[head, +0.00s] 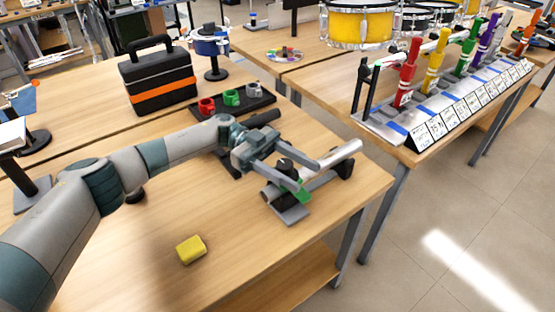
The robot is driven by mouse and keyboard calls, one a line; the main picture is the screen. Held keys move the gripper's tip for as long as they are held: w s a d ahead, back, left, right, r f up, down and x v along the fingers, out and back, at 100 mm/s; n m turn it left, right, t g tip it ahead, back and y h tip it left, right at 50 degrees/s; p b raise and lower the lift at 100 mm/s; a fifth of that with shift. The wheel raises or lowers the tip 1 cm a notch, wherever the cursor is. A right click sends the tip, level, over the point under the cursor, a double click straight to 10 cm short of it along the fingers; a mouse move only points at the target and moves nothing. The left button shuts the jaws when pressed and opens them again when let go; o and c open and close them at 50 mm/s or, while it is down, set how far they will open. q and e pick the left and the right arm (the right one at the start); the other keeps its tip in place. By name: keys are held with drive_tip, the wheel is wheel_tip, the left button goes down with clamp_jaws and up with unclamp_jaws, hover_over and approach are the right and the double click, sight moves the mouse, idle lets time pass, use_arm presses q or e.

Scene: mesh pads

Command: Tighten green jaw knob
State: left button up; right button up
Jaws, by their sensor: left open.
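A small clamp-like fixture (292,212) with a grey base plate stands near the right end of the wooden table. A green part (304,196), which looks like the green jaw knob, sits low on it, partly hidden by my gripper. A silver tube (343,154) runs through the fixture toward the upper right. A dark round knob (285,165) shows between my fingers. My left gripper (308,177) is open, with its fingers over the fixture and one fingertip close to the green part. I cannot tell whether they touch. My right gripper is not in view.
A yellow block (191,249) lies on the table (125,265) in front. The table edge is close to the fixture's right. The front left surface is mostly clear.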

sight(278, 162)
use_arm(q)
drive_tip(key=shift+w+a, duration=0.3)
drive_tip(key=shift+a, duration=0.05)
drive_tip(key=b+v, duration=0.2)
drive_tip(key=v, duration=0.3)
drive_tip(key=shift+f, duration=0.15)
drive_tip(key=b+v, duration=0.1)
drive_tip(key=v, duration=0.3)
drive_tip(key=shift+b, duration=0.3)
drive_tip(key=shift+v, duration=0.75)
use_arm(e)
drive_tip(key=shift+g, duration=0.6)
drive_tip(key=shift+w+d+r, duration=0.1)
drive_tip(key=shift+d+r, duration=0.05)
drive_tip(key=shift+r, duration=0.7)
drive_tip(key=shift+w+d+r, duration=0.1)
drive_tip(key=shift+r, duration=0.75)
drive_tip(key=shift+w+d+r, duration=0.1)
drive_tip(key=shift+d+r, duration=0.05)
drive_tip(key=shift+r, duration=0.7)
use_arm(q)
drive_tip(key=shift+r, duration=0.2)
